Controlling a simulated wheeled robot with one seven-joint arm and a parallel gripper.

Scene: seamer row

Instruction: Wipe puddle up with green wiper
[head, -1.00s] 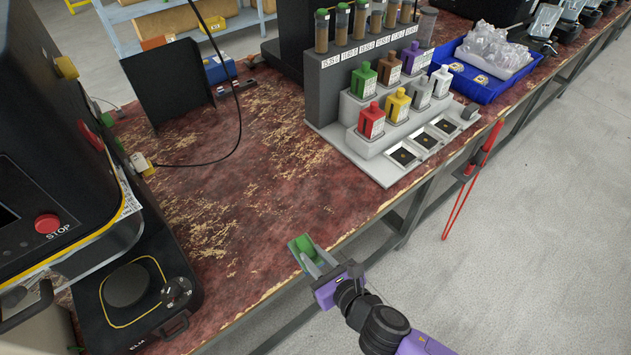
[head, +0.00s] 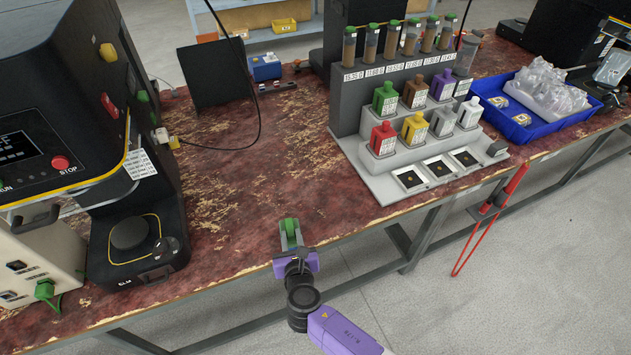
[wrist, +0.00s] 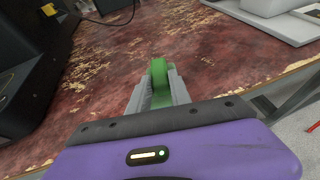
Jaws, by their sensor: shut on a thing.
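The green wiper (head: 290,229) is held in my gripper (head: 291,243) at the front edge of the bench, left of the grey stand. In the wrist view the green wiper (wrist: 160,74) shows between the two grey fingers of my gripper (wrist: 159,90), which are shut on it. Its lower part is hidden by the fingers. I cannot tell whether the wiper touches the bench top. I cannot make out a puddle on the mottled red bench top (head: 230,180).
A grey stand (head: 345,125) with bottles and vials is at right, beside a blue tray (head: 545,125) of clear bags. A black machine (head: 135,240) stands at left. A black cable (head: 255,125) hangs over the bench. The middle of the bench is clear.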

